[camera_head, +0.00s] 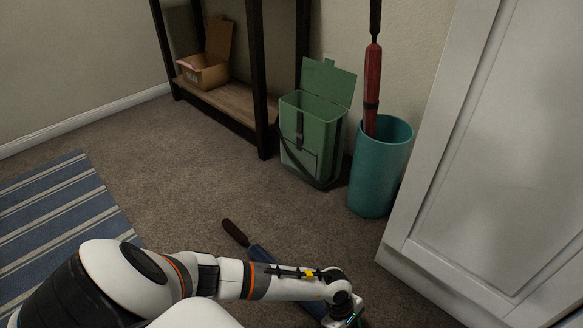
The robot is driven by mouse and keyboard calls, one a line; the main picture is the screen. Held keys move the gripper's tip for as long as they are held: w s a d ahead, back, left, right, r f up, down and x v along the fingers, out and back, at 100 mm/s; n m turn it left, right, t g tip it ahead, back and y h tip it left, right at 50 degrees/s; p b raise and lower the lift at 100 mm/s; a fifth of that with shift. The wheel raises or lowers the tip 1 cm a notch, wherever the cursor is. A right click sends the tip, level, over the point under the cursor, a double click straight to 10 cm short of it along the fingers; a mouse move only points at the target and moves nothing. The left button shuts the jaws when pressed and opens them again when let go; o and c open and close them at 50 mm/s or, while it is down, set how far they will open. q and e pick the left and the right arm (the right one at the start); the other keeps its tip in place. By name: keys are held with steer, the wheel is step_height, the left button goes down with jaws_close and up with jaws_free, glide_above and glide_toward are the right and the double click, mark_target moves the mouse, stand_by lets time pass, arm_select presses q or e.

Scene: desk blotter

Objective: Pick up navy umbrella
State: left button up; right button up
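The navy umbrella (260,255) lies on the carpet in the lower middle of the head view, its brown handle (235,232) toward the upper left. My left arm crosses over it and hides its middle; a bit of blue shows again below the arm. My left gripper (347,317) is at the bottom edge, close to the umbrella's lower right end. Its fingers are mostly cut off, so I cannot tell whether it is open or touches the umbrella. My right gripper is not in view.
A teal bin (378,178) holds a red umbrella (372,85). Beside it stands an open green box (312,130). A dark-framed shelf (233,100) bears a cardboard box (207,68). A white cabinet (500,170) bounds the right. A blue striped rug (60,215) lies left; carpet between is clear.

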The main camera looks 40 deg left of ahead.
arm_select(q)
jaws_close()
